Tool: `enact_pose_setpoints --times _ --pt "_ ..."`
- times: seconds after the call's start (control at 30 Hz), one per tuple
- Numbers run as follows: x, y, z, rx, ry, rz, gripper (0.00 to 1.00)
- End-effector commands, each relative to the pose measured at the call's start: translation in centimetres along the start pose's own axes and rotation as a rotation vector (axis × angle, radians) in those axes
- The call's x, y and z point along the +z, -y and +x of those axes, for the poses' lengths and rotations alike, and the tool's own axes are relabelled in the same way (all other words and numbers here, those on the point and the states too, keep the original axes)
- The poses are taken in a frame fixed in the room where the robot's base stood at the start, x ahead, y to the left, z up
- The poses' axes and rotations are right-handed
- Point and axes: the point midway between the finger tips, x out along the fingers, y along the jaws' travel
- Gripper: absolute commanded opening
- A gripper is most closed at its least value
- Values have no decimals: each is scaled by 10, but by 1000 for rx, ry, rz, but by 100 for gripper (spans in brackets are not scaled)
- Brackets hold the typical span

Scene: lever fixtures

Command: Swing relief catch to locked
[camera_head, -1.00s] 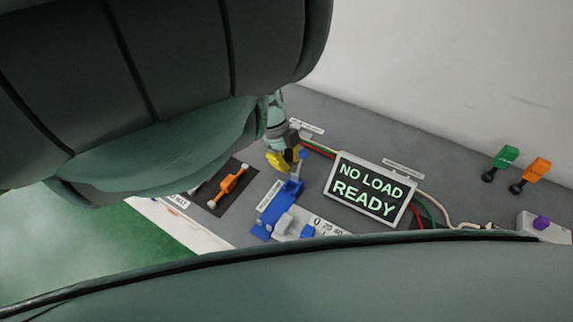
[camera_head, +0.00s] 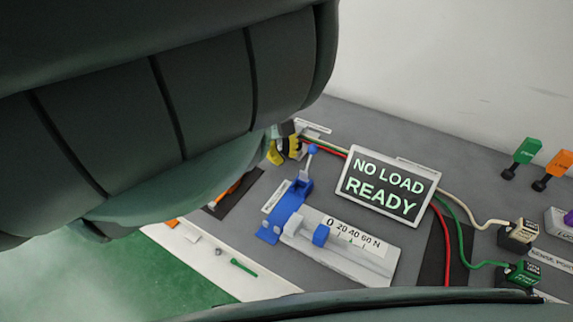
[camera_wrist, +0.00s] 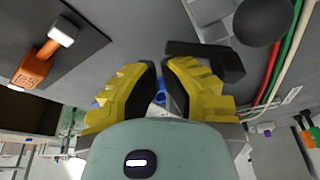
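No label reading relief catch is legible. A blue lever fixture (camera_head: 287,212) with a raised handle and ball top stands on the grey bench, left of the display. My gripper (camera_head: 285,148) is just behind and left of that handle, partly hidden by my arm. In the wrist view, my gripper (camera_wrist: 161,68) has yellow fingers with black pads, their tips a narrow gap apart, with nothing seen held. A dark ball knob (camera_wrist: 262,20) and a black bar (camera_wrist: 207,58) lie beside and beyond the right finger; contact cannot be told.
An orange handle fixture (camera_wrist: 33,68) sits to the left in the wrist view. A display (camera_head: 387,186) reads "NO LOAD READY". Green (camera_head: 526,150) and orange (camera_head: 559,164) levers stand at the right. Red, green and white cables run past the display.

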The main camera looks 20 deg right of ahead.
Motion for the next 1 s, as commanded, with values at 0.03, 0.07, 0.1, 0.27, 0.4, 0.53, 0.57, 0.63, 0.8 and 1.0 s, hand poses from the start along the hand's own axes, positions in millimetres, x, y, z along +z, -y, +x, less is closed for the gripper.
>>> enact_pose_setpoints --times 0.03,0.07,0.1,0.27,0.4,0.53,0.57,0.63,0.8,1.0 --pt "5 -1 3 -1 2 -2 0" --pt "6 -1 3 -2 2 -3 0" --pt "8 -1 2 -2 3 -3 0" --pt "12 -1 -1 -3 5 -2 0" --pt "13 -2 -3 -1 3 -1 0" --pt "11 -2 -5 0 1 -1 0" --pt "11 -2 -5 0 1 -1 0" --pt "11 -2 -5 0 1 -1 0" --pt "14 -4 -5 -1 1 -2 0" --pt "20 -12 -7 -1 1 -3 0"
